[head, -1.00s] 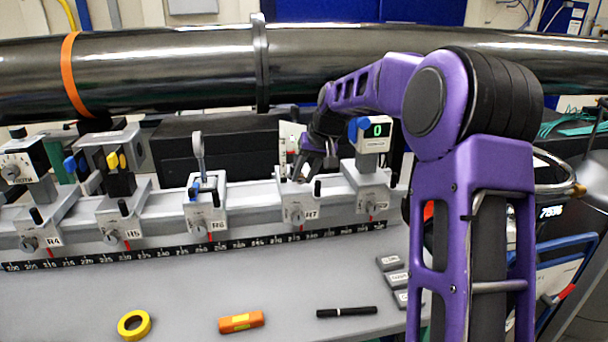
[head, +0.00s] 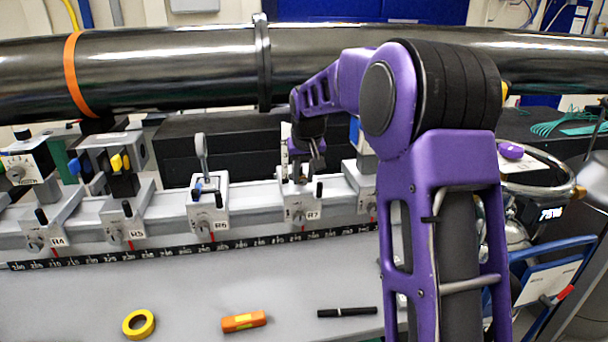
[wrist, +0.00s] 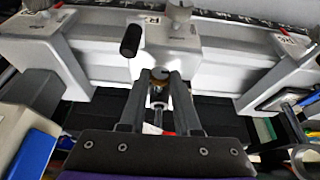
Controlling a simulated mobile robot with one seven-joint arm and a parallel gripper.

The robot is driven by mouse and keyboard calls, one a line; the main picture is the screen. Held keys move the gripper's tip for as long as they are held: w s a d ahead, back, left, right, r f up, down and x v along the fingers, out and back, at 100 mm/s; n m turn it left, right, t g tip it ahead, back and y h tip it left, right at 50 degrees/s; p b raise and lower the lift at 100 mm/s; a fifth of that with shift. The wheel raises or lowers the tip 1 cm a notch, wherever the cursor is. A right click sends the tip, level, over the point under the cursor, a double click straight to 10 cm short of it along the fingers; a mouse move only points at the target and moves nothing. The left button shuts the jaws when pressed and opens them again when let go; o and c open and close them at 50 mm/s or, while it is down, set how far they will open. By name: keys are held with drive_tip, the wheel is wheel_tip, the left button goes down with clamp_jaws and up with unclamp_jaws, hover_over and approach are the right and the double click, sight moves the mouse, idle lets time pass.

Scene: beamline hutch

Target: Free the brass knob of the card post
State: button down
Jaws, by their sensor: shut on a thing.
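The card post stands on the carrier marked R7 (head: 301,207); a pale upright strip that seems to be its card (head: 285,135) shows behind my gripper in the head view. In the wrist view the brass knob (wrist: 160,73) sits between my fingertips, with a silver post part (wrist: 158,95) below it in the picture. My gripper (head: 309,172) points down just above the R7 carrier; its fingers also show in the wrist view (wrist: 160,80), shut on the brass knob. The fingers hide the knob in the head view.
Carriers R6 (head: 207,210), R5 (head: 128,222) and R4 stand left along the rail; another carrier (head: 366,188) stands close right. A black lever (wrist: 131,40) is near my fingers. A large dark pipe (head: 180,70) runs behind. Tape, an orange tool and a pen lie in front.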

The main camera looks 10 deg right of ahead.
drive_tip(key=c, duration=0.6)
unclamp_jaws()
drive_tip(key=shift+r, duration=0.1)
drive_tip(key=p+v, duration=0.2)
drive_tip(key=v, duration=1.5)
drive_tip(key=shift+s, duration=0.15)
